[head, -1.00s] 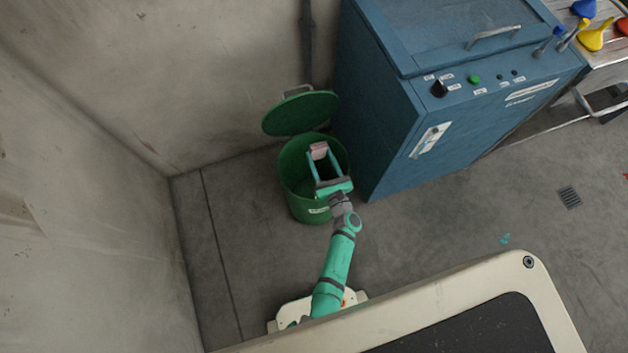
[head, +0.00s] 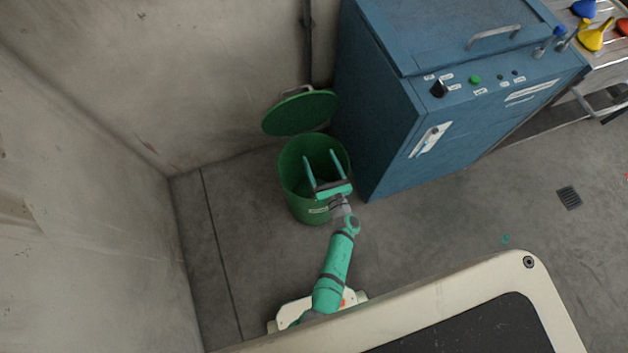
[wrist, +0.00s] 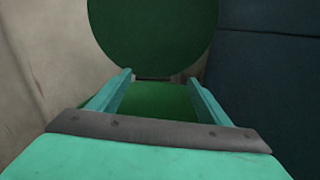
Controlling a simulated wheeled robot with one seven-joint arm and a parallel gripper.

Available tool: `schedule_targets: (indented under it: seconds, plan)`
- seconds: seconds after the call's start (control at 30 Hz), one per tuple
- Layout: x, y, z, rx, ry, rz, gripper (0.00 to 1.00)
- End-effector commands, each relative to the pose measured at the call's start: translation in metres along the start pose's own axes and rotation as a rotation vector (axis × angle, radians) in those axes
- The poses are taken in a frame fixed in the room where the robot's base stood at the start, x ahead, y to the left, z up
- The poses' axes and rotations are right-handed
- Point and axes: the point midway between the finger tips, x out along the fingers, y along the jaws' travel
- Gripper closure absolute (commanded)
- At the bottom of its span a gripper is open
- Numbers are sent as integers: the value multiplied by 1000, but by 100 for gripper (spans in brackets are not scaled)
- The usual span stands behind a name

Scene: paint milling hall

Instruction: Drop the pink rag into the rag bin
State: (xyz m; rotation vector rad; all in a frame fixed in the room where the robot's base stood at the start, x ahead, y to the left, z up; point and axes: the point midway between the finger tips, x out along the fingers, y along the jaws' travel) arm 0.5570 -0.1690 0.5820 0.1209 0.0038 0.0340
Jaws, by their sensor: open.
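The rag bin (head: 298,196) is a green round bin on the floor in the corner, with its lid (head: 300,113) raised against the wall. My gripper (head: 321,153) is over the bin's mouth, with its two teal fingers open and nothing between them. In the wrist view my gripper (wrist: 160,80) is also empty, with the raised lid (wrist: 152,35) ahead and the green bin interior (wrist: 160,100) between the fingers. The pink rag is not visible in either current view; the bin's bottom is hidden or too dark to tell.
A blue cabinet (head: 400,130) with knobs and buttons stands close to the bin's right. Concrete walls (head: 150,80) bound the left and back. A bench with coloured funnels (head: 596,38) is at the upper right.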

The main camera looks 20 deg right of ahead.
Motion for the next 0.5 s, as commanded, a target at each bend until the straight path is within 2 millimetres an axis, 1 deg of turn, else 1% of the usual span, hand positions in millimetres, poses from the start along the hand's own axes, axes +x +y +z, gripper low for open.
schedule_targets:
  seconds: [0.13, 0.27, 0.5]
  plan:
    - [-4, 0, 0, 1, 1, -1, 29]
    - [-18, 1, -1, 2, 0, -1, 29]
    - [-63, 1, 0, 1, 1, 0, 29]
